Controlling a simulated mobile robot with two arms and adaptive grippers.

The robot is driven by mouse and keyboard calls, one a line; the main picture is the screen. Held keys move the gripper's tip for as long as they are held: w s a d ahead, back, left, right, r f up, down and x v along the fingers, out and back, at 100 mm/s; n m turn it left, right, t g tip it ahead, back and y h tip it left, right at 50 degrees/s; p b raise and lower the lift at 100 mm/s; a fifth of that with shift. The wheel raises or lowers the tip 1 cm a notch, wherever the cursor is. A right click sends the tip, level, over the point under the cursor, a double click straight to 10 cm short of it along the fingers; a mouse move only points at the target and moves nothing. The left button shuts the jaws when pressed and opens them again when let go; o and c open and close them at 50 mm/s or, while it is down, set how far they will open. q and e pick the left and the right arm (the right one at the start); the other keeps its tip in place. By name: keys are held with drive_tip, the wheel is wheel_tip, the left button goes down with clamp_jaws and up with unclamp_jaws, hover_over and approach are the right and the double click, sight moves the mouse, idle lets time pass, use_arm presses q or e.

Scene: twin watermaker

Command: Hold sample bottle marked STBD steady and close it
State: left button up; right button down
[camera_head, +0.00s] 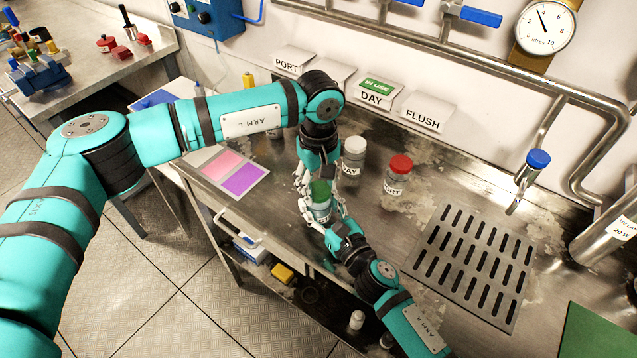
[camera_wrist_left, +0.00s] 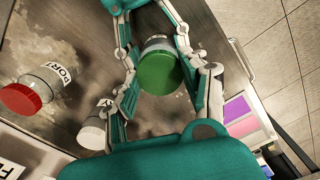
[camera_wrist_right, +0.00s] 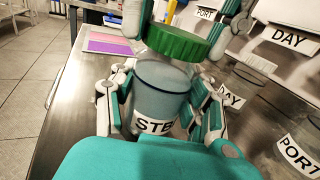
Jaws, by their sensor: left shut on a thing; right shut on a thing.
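The STBD sample bottle (camera_wrist_right: 160,95) is clear with a white label and stands upright between the fingers of my right gripper (camera_wrist_right: 160,112), which is shut on its body. A green ribbed cap (camera_wrist_right: 178,43) is right over the bottle's mouth and looks slightly tilted; I cannot tell whether it is seated. My left gripper (camera_wrist_left: 160,82) is shut on the green cap from above, and the cap also shows in the left wrist view (camera_wrist_left: 158,72). In the head view the green cap (camera_head: 319,190) sits between both grippers, and the fingers hide much of the bottle.
A white-capped DAY bottle (camera_head: 352,158) and a red-capped PORT bottle (camera_head: 397,180) stand close by, to the right. A slotted drain grate (camera_head: 470,260) lies further right. A pink and purple card (camera_head: 228,172) lies left. The bench's front edge is close to the grippers.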

use_arm(q)
drive_tip(key=m, duration=0.7)
drive_tip(key=shift+m, duration=0.4)
drive_tip(key=m, duration=0.7)
drive_tip(key=o, duration=0.7)
drive_tip(key=shift+r, duration=2.25)
